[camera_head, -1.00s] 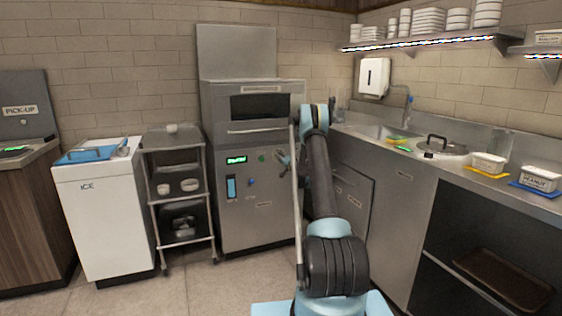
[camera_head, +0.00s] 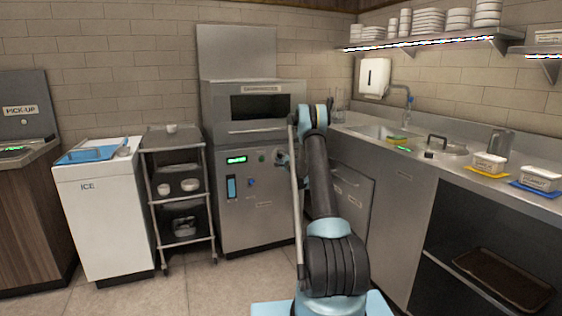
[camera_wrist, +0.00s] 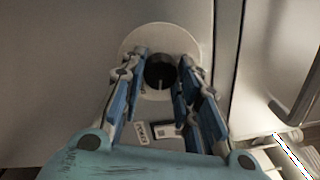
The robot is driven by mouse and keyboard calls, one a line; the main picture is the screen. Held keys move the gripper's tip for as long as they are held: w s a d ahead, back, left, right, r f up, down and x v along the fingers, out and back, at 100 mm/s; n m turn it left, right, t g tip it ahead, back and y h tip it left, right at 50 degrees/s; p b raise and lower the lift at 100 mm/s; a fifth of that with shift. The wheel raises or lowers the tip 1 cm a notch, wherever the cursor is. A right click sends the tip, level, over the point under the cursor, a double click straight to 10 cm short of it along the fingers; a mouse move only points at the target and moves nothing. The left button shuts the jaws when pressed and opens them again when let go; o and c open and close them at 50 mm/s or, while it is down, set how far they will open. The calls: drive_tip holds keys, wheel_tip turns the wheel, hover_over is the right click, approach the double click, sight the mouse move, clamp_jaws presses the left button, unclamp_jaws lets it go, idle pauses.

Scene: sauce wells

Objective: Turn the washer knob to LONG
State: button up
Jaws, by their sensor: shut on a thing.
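The steel washer (camera_head: 232,196) stands against the back wall with a lit green display. Its dark round knob (camera_wrist: 160,70) sits on a pale round dial plate (camera_wrist: 185,40) in the wrist view. A light pointer line on the knob points roughly down in that view. My gripper (camera_wrist: 163,72) has its blue-padded fingers on both sides of the knob and is shut on it. In the head view my gripper (camera_head: 281,158) is at the washer's right front and hides the knob. Small labels (camera_wrist: 141,132) show below the dial, too blurred to read.
A wire cart (camera_head: 180,140) with bowls and a white ice bin (camera_head: 105,215) stand left of the washer. A steel counter (camera_head: 465,165) with a sink and tubs runs along the right. The floor before the washer is open.

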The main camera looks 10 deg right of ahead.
drive_tip(key=m, duration=0.5)
drive_tip(key=shift+d+f+m+h, duration=0.15)
drive_tip(key=shift+d+m+h, duration=0.15)
drive_tip(key=shift+d, duration=0.05)
drive_tip(key=shift+a+m, duration=0.15)
drive_tip(key=shift+m, duration=1.15)
drive_tip(key=shift+a, duration=0.15)
drive_tip(key=o, duration=1.1)
drive_tip(key=shift+c, duration=0.2)
drive_tip(key=shift+s, duration=0.1)
drive_tip(key=v, duration=1.1)
drive_tip(key=shift+s, duration=0.35)
